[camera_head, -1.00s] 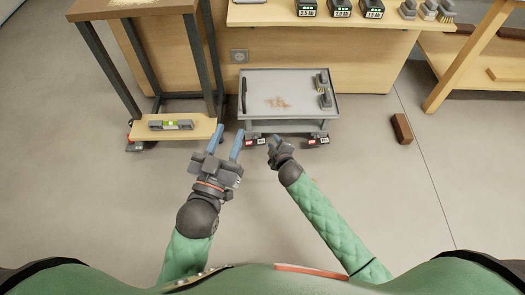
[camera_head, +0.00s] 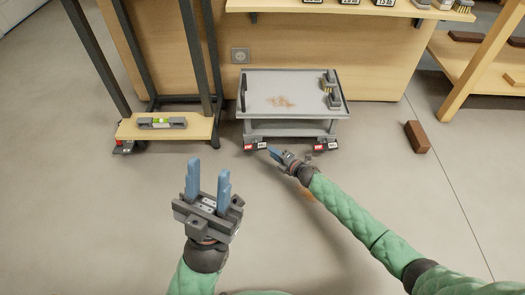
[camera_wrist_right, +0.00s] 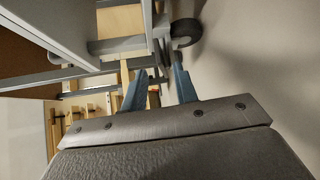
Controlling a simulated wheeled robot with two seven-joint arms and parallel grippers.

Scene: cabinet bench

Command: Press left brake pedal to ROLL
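A grey cart (camera_head: 290,116) stands against the wooden bench. The right brake pedal (camera_head: 320,147) looks alike. My right gripper (camera_head: 270,151) is low, just in front of and right of the left pedal, pointing left; I cannot tell if it touches. In the right wrist view its blue fingers (camera_wrist_right: 159,72) are apart with nothing between them. My left gripper (camera_head: 208,168) is open and empty, nearer me.
A dark wheel (camera_wrist_right: 186,32) shows beyond the fingers in the right wrist view. Left of the cart, a stand (camera_head: 130,127) holds a spirit level (camera_head: 162,123) on its low shelf. A brown brick (camera_head: 417,137) lies right.

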